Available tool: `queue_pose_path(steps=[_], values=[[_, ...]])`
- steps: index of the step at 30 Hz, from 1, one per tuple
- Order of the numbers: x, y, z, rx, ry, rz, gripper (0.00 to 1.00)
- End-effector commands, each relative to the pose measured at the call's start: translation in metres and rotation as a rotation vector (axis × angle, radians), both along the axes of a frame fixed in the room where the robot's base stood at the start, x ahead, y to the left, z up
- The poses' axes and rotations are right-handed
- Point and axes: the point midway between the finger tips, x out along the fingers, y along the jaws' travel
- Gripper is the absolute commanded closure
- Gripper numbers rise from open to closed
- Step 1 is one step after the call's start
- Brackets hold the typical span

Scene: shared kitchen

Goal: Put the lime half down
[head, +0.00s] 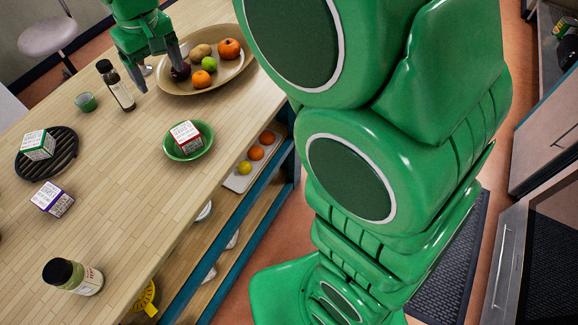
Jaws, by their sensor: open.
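My gripper (160,81) is open over the wooden counter, at the left edge of the tan oval platter. Its right fingertip is close to a dark purple onion (181,71) on the platter; I cannot tell whether they touch. Nothing shows between the fingers. A round green lime (209,63) lies on the platter, right of the gripper; no cut face shows, so I cannot tell whether it is whole or half. A small green cup-like thing (86,102) stands on the counter to the left, too small to make out.
The platter (232,73) also holds a potato (200,51) and orange fruits (229,48). A dark bottle (116,86) stands left of my gripper. A green bowl (187,150) holds a box. A black trivet (64,151) bears another box. The counter's middle is clear.

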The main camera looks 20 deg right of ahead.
Motion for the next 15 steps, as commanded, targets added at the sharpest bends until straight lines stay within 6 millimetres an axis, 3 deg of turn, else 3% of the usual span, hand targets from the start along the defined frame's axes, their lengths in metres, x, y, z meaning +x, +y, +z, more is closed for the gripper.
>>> queue_pose_path(steps=[1, 6, 15], values=[[-0.008, -0.019, 0.002, -0.005, 0.008, -0.027, 0.21], [-0.040, -0.074, 0.003, -0.022, 0.042, -0.111, 0.21], [-0.110, -0.156, -0.004, -0.046, 0.106, -0.254, 0.21]])
